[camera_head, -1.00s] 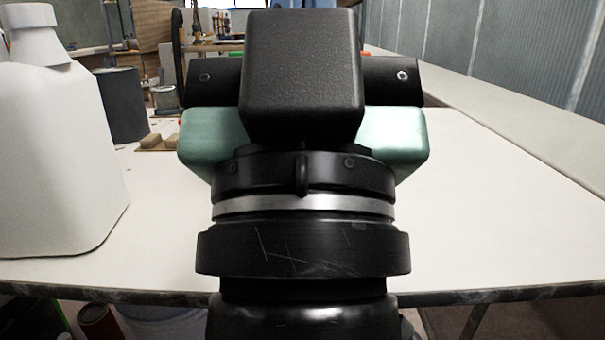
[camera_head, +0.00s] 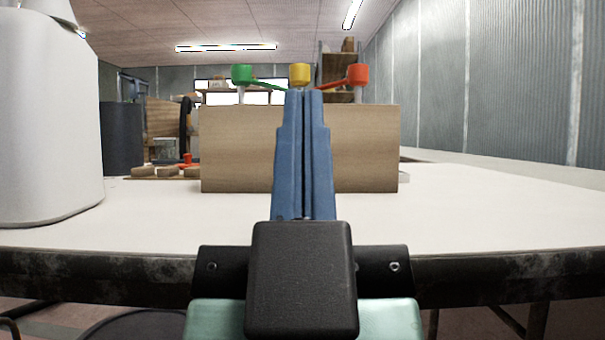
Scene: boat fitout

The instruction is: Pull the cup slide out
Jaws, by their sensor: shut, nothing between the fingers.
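A wooden box (camera_head: 240,150) with a plain face stands on the white table. Green and red arms run from the outer cups toward the middle. My gripper (camera_head: 304,95) points away from the camera, its long blue fingers shut and empty. In the picture the tips overlap the box's top edge, just below the yellow cup; I cannot tell whether they touch. The fingers hide the middle of the box.
A large white jug (camera_head: 45,130) stands at the left of the table (camera_head: 480,205), with a dark cylinder (camera_head: 122,138) behind it. Small wooden blocks (camera_head: 170,172) lie left of the box. The table right of the box is clear.

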